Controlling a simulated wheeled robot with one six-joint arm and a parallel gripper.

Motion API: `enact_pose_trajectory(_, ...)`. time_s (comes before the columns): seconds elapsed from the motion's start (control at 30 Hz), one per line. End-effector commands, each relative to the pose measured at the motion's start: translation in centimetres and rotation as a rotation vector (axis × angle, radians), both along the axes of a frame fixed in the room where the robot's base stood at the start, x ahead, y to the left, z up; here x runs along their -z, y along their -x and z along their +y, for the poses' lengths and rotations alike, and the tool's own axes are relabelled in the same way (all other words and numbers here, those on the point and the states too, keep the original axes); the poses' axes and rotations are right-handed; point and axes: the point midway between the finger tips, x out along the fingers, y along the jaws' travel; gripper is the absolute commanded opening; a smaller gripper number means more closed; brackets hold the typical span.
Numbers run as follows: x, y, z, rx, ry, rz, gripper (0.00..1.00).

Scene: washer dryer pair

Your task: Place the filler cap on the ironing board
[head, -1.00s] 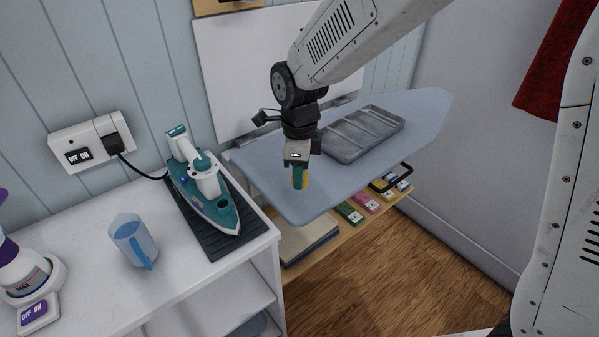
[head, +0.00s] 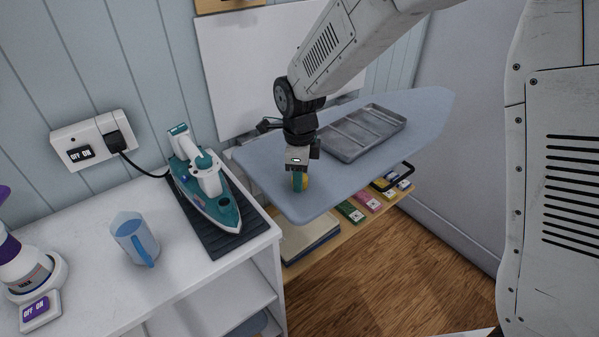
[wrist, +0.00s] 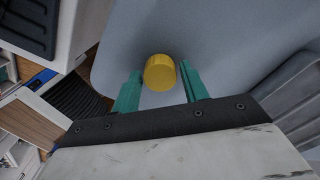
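The yellow filler cap (wrist: 159,73) is a short round cylinder over the near left end of the grey-blue ironing board (head: 345,185). It looks to be resting on the board cloth. My gripper (wrist: 159,85) points down with its green fingers on either side of the cap. The fingers look open, with a thin gap at each side of it. In the head view the gripper (head: 300,184) partly hides the cap (head: 306,182).
A grey metal tray (head: 362,134) lies on the board just right of my gripper. A teal and white iron (head: 212,190) stands on a dark mat on the white counter (head: 185,270) at left, beside a blue measuring jug (head: 135,240). Colored boxes (head: 368,200) sit on a lower shelf.

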Motion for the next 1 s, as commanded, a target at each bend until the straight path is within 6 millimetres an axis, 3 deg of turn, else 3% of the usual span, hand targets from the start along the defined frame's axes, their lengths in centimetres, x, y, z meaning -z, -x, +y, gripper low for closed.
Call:
enact_pose_trajectory(0.43,-1.0,0.0,0.0,0.0,-0.001,-0.001,0.56)
enact_pose_trajectory(0.8,-8.5,-0.1,0.0,0.0,-0.002,-0.004,0.56)
enact_pose_trajectory(1.0,-11.4,0.0,0.0,0.0,-0.002,-0.002,0.56)
